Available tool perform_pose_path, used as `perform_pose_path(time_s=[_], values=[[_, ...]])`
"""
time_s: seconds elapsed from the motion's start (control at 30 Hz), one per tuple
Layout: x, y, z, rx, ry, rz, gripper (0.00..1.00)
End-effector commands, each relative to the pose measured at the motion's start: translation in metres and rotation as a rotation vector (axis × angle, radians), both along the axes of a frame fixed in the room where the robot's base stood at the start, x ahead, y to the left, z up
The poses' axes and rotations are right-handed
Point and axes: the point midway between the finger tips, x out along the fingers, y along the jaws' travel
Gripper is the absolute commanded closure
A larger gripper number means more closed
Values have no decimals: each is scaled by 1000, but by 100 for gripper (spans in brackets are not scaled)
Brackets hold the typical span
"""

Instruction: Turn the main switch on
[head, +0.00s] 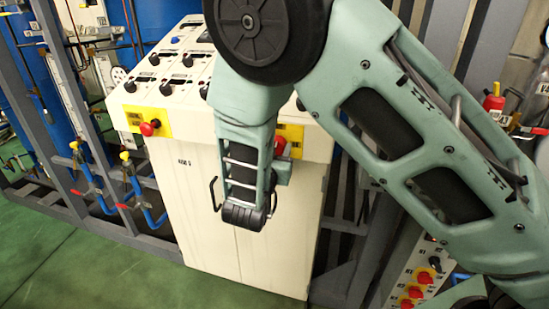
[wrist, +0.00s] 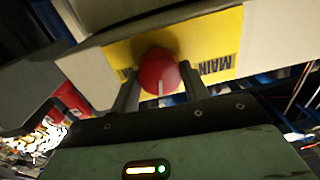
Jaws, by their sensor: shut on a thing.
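The main switch is a red round knob (wrist: 158,72) with a pale pointer line, on a yellow plate (wrist: 215,48) marked MAIN. In the wrist view my gripper (wrist: 160,88) has one dark finger on each side of the knob and is shut on it. The pointer line faces toward the gripper's body. In the head view a bit of the red knob (head: 280,146) and its yellow plate (head: 291,134) show at the right of the cabinet's front edge. My arm hides most of the plate there, and my fingers cannot be made out.
The white control cabinet (head: 190,200) carries several small knobs on its sloped top. Another red knob (head: 149,128) on a yellow plate sits at its left. Blue pipes with yellow valves (head: 125,157) stand left. A panel with red knobs (head: 415,291) is lower right. Green floor is clear front left.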

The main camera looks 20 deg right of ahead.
Motion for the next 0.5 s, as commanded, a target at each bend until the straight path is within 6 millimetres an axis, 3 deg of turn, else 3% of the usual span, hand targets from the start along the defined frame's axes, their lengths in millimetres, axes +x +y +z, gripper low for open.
perform_pose_path(time_s=[0.5], values=[[-1, -1, -9, 399, -293, 0, 77]])
